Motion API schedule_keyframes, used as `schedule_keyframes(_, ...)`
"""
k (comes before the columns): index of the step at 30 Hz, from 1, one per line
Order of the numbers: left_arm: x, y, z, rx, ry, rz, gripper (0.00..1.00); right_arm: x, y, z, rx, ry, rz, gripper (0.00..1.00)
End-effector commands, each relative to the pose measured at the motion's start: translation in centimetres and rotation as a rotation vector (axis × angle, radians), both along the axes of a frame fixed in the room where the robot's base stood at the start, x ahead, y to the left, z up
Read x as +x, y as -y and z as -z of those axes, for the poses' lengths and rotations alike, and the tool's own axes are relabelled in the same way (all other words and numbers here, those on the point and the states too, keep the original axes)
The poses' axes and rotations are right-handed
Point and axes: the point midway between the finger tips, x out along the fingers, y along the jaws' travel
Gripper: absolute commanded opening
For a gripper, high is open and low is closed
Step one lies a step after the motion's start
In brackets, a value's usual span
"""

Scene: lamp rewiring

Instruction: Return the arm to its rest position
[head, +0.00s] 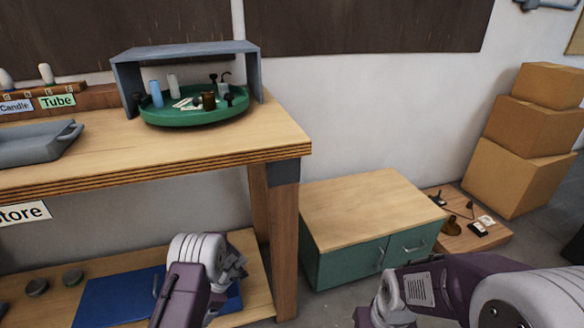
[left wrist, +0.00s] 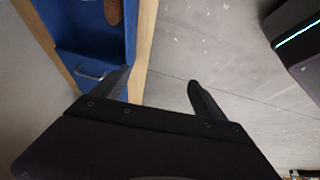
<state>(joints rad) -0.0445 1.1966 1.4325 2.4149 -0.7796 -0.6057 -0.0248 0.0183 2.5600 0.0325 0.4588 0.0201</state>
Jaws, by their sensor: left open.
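My left arm comes in at the bottom of the head view, in front of the lower shelf. Its gripper (left wrist: 160,92) shows in the left wrist view with two dark fingers spread wide apart and nothing between them. The left finger overlaps the edge of the wooden shelf and blue tray in that picture; the right finger is over grey floor. In the head view the left fingertips are mostly hidden by the wrist. My right arm is folded at the lower right of the head view; its fingers do not show.
The blue tray (head: 112,302) lies on the lower shelf (head: 252,262). Above, the workbench (head: 220,140) holds a green round tray (head: 190,118) and a grey tray (head: 25,148). A green cabinet (head: 340,262), a low wooden board (head: 490,240) and stacked cardboard boxes (head: 515,165) stand right.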

Motion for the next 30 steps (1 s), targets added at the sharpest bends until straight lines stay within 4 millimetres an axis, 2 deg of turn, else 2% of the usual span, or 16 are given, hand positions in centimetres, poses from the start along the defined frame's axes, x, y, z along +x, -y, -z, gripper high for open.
schedule_keyframes(5, 2.3, -0.2, -4.2, 0.002, 0.081, 0.006, 0.83, 0.0, 0.0, 0.3, 0.0, -0.001, 0.0, 0.55)
schedule_keyframes(11, 5.0, -1.6, -11.3, 0.068, 0.183, 0.145, 0.83, 0.0, 0.0, 0.6, 0.0, -0.001, 0.0, 0.55)
schedule_keyframes(14, 6.7, -2.2, -15.9, 0.119, 0.263, 0.288, 0.83, 0.0, 0.0, 0.8, 0.0, -0.001, 0.0, 0.55)
schedule_keyframes(16, 8.0, -2.1, -19.7, 0.159, 0.331, 0.431, 0.83, 0.0, 0.0, 0.9, 0.0, -0.001, 0.0, 0.55)
schedule_keyframes(18, 8.8, -0.9, -23.5, 0.193, 0.397, 0.622, 0.83, 0.0, 0.0, 1.1, 0.0, -0.001, 0.0, 0.55)
schedule_keyframes(20, 8.8, 1.1, -26.3, 0.206, 0.439, 0.817, 0.83, 0.0, 0.0, 1.2, 0.0, -0.001, 0.0, 0.55)
schedule_keyframes(22, 7.4, 4.3, -27.9, 0.195, 0.447, 1.058, 0.83, 0.0, 0.0, 1.3, 0.0, -0.001, 0.0, 0.55)
schedule_keyframes(24, 4.5, 7.4, -27.8, 0.153, 0.404, 1.285, 0.83, 0.0, 0.0, 1.4, 0.0, -0.001, 0.0, 0.55)
schedule_keyframes(26, 1.3, 9.6, -26.6, 0.099, 0.333, 1.454, 0.83, 0.0, 0.0, 1.5, 0.0, -0.001, 0.0, 0.55)
schedule_keyframes(27, -1.0, 10.7, -25.5, 0.058, 0.274, 1.549, 0.83, 0.0, 0.0, 1.5, 0.0, -0.001, 0.0, 0.55)
schedule_keyframes(30, -6.7, 11.9, -22.5, -0.051, 0.103, 1.724, 0.83, 0.0, 0.0, 1.4, 0.0, -0.001, 0.0, 0.55)
